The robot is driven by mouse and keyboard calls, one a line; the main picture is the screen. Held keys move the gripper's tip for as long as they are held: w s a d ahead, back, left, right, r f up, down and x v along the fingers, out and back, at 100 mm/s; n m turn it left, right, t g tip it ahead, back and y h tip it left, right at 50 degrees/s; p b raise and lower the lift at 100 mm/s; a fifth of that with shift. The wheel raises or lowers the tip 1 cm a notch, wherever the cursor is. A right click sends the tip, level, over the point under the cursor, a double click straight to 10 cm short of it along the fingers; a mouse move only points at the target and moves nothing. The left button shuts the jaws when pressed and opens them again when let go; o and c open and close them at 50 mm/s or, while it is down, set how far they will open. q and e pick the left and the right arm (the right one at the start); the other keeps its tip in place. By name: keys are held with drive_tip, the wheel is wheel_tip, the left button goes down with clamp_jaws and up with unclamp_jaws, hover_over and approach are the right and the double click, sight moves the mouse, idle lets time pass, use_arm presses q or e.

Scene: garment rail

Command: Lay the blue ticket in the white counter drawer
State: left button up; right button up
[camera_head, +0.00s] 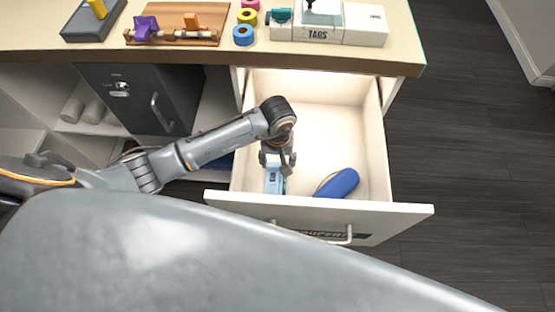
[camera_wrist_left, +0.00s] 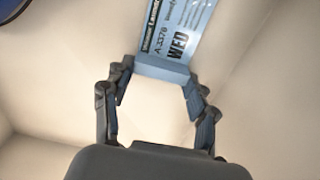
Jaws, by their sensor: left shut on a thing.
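The white counter drawer (camera_head: 378,150) is pulled open below the counter. My left gripper (camera_head: 277,165) is over the left part of the drawer, pointing down into it. It is shut on the blue ticket (camera_head: 275,182), which shows in the head view just below the fingers. I cannot tell whether the ticket touches the drawer floor. My right gripper is not in view.
A dark blue oblong object (camera_head: 338,184) lies in the drawer, right of the ticket. The drawer front (camera_head: 400,213) has a handle. The countertop (camera_head: 225,52) above holds tape rolls (camera_head: 244,35), a wooden board (camera_head: 205,32) and a TAGS box (camera_head: 362,28). The drawer's back right is clear.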

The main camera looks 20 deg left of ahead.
use_arm(q)
drive_tip(key=shift+f, duration=0.2)
drive_tip(key=o, duration=0.7)
drive_tip(key=shift+o, duration=0.2)
drive_tip(key=shift+r, duration=0.1)
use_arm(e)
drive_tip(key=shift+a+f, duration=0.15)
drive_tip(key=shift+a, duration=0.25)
use_arm(q)
drive_tip(key=shift+r, duration=0.45)
wheel_tip(320, 180, up, 11)
drive_tip(key=shift+r, duration=0.2)
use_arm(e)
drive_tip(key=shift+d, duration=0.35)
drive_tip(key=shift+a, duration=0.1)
